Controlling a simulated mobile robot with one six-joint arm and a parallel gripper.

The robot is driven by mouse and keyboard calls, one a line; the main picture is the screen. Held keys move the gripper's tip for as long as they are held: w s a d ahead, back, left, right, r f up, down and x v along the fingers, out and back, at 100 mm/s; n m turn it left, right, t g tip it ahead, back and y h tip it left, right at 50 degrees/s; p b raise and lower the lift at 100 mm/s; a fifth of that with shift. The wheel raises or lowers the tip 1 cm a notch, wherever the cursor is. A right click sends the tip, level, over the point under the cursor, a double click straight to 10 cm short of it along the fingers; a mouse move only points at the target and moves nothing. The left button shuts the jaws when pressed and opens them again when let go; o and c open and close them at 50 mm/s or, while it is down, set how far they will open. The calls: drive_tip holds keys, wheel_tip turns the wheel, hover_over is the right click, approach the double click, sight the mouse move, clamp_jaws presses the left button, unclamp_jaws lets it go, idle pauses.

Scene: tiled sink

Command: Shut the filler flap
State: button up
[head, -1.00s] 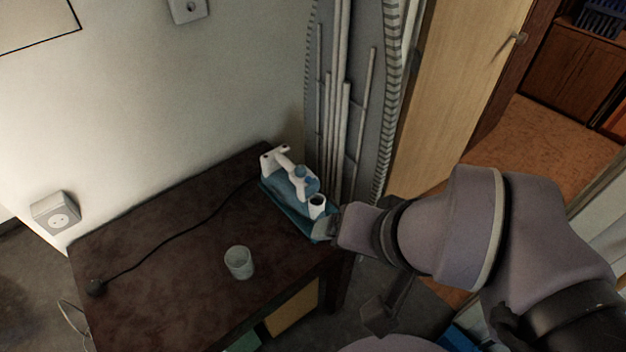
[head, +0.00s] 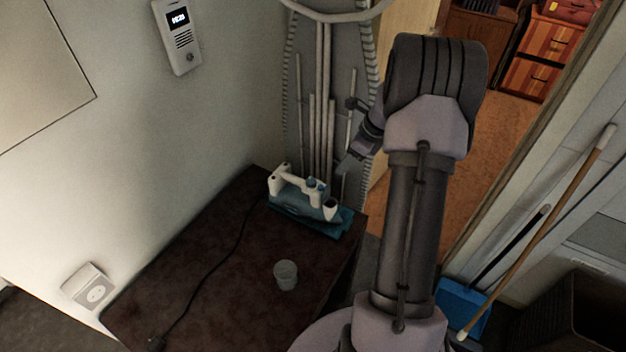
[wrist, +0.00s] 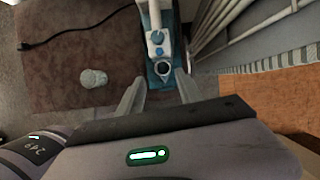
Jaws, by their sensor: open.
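A white and blue steam iron (head: 304,197) lies on a teal base at the far right end of the dark table (head: 215,255). Its filler opening (head: 330,206) is a white ring with a dark inside, facing up at the end nearest my arm. The ring also shows in the wrist view (wrist: 162,68). The flap itself is too small to make out clearly. My gripper (wrist: 159,78) is open and empty, raised above the iron. In the wrist view its fingers lie either side of the filler end, apart from it.
A clear cup (head: 286,274) stands on the table in front of the iron. A black cord (head: 226,262) runs along the table. An ironing board (head: 318,100) leans upright behind the iron. The table's left part is mostly clear.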

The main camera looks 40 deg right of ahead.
sight(325, 193)
drive_tip(key=b+x, duration=0.3)
drive_tip(key=x, duration=1)
drive_tip(key=shift+w+a+f, duration=0.2)
drive_tip(key=shift+f, duration=0.1)
drive_tip(key=shift+c, duration=0.2)
clamp_jaws()
